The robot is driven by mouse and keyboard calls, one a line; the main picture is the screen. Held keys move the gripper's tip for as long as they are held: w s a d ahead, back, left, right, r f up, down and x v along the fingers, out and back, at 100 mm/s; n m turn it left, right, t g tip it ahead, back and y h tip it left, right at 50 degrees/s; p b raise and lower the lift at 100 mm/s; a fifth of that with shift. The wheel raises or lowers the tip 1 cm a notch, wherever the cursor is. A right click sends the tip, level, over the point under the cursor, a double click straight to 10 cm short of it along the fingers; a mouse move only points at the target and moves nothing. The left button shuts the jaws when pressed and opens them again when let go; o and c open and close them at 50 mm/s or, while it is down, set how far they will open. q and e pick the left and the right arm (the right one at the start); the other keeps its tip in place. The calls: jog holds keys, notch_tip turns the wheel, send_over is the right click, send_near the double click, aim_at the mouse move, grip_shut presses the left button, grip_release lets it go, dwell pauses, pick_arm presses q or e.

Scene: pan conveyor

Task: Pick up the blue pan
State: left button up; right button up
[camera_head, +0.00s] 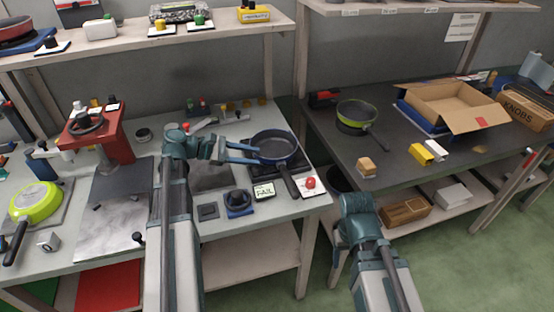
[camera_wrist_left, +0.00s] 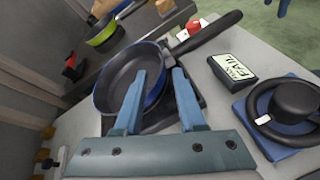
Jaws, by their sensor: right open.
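The blue pan (camera_head: 274,149), dark inside with a black handle pointing toward the front, rests on a dark square stand on the left table. It also shows in the left wrist view (camera_wrist_left: 112,78). My left gripper (camera_head: 258,155) is at the pan's left side with its two fingers apart. In the left wrist view the gripper (camera_wrist_left: 160,72) has one finger over the pan's inside and the other near its rim; whether they touch it I cannot tell. My right gripper (camera_head: 356,202) is low in front of the right table, away from the pan; its fingertips are hidden.
A green pan (camera_head: 36,202) lies at far left, another green pan (camera_head: 357,114) on the right table. A cardboard box (camera_head: 455,103) stands farther right.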

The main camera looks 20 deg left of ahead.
aim_at(280, 162)
pick_arm(q)
jog(key=shift+b+x, duration=0.8)
jog(key=shift+x, duration=1.9)
jog(key=shift+s+d+r, duration=0.1)
jog(key=shift+s+r, duration=0.05)
jog(key=shift+r, duration=0.1)
grip_shut()
